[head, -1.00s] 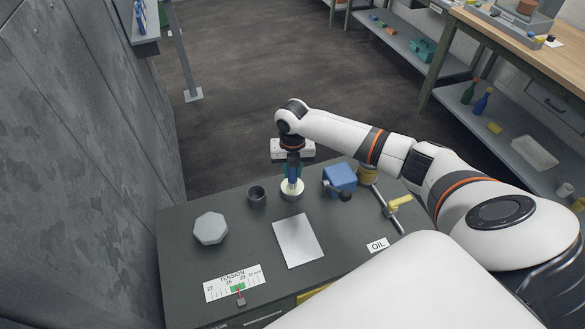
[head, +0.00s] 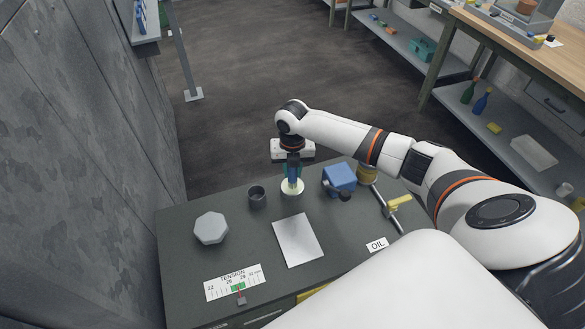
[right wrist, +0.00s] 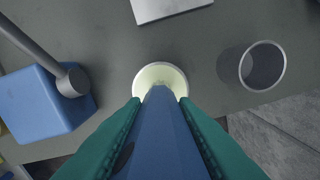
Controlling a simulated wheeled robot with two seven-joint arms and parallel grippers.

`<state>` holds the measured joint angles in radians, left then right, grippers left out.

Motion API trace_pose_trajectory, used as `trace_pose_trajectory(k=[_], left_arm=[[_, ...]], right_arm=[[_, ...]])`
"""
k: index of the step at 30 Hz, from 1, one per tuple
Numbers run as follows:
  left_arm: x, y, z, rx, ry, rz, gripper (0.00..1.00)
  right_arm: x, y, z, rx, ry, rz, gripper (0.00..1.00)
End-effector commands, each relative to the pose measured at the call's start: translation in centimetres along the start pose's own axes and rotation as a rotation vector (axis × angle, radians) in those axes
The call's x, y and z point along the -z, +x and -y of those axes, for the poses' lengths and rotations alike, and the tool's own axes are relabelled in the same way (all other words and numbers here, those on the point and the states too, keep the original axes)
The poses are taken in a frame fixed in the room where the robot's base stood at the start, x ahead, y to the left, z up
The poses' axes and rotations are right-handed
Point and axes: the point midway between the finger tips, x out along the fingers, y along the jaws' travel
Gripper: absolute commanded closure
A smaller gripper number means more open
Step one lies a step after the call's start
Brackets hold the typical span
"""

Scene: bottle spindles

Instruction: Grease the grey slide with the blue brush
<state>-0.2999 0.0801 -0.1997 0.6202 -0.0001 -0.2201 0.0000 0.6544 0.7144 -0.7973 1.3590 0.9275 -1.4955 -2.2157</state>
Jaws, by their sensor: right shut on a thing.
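My right gripper (head: 292,166) points down and is shut on the blue brush (head: 292,172). In the right wrist view its green fingers (right wrist: 158,108) clasp the brush's blue body (right wrist: 158,140). The brush's lower end is at the mouth of a round pot (head: 292,189) with pale cream contents, also seen in the right wrist view (right wrist: 148,76). Whether the bristles touch the contents is hidden. A flat light grey plate (head: 298,241), seemingly the grey slide, lies on the bench in front of the pot. My left gripper is not in view.
A dark cup (head: 257,196) stands left of the pot. A blue block-like device (head: 339,178) stands right. A grey octagonal piece (head: 210,228), tension scale (head: 235,283), oil label (head: 377,245) and yellow-handled rod (head: 398,203) are also on the dark bench (head: 180,262).

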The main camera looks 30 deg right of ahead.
Motion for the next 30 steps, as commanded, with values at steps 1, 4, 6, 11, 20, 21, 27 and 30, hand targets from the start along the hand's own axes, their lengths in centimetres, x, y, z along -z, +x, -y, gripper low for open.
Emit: trace_pose_trajectory(k=[1,4,6,11,20,21,27,30], left_arm=[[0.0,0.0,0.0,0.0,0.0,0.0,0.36],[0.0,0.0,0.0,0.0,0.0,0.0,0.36],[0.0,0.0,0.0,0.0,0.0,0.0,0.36],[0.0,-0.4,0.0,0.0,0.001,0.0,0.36],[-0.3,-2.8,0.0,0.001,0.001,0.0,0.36],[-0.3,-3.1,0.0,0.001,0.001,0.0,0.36],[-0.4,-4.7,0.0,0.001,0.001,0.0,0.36],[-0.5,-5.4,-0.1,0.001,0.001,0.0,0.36]], right_arm=[[-0.1,0.2,0.0,-0.002,-0.001,0.003,0.97],[-0.1,0.2,0.0,-0.002,-0.001,0.004,0.97],[-0.1,0.2,0.0,-0.002,-0.001,0.004,0.97],[-0.2,-0.2,0.0,-0.002,-0.001,0.004,0.97],[-0.1,-2.8,0.0,-0.001,-0.001,0.002,0.97],[-0.1,-3.1,0.0,-0.001,-0.001,0.002,0.97],[0.0,-4.7,0.0,-0.001,-0.001,0.001,0.97],[0.0,-5.5,0.0,-0.001,-0.001,0.001,0.97]])
